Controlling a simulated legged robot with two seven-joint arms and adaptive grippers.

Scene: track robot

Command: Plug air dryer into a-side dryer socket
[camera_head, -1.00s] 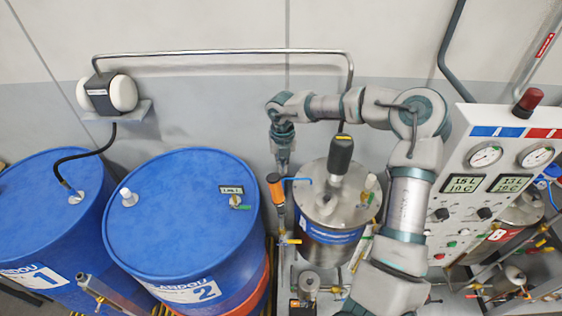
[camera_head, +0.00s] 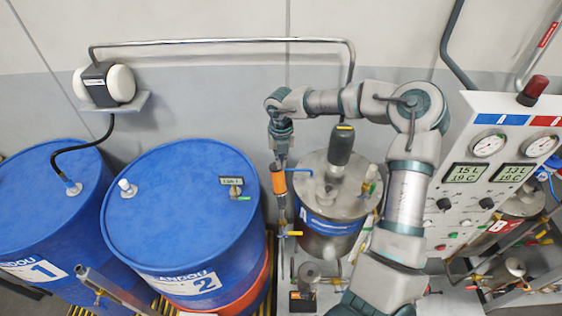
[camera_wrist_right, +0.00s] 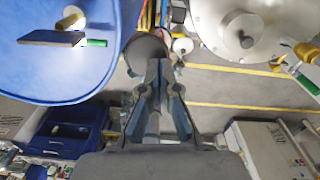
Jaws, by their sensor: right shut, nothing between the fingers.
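My right gripper (camera_head: 281,152) points down between blue drum 2 and the steel tank (camera_head: 328,232). It is shut and empty. In the right wrist view its fingers (camera_wrist_right: 157,68) are closed beside a round-ended part (camera_wrist_right: 145,48). An orange-topped cylinder (camera_head: 278,179) stands upright just below the fingertips; I cannot tell whether they touch. The steel tank has a dark grey upright cylinder (camera_head: 341,145) on its lid. A white and black double-ended unit (camera_head: 105,84) sits on a wall shelf. I cannot tell which part is the air dryer or the a-side socket. My left gripper is not in view.
Blue drum 1 (camera_head: 40,190) and blue drum 2 (camera_head: 175,215) fill the left side. A black hose (camera_head: 85,149) runs down to drum 1. A control panel (camera_head: 480,165) with gauges stands at the right. A metal pipe (camera_head: 220,42) crosses the wall.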

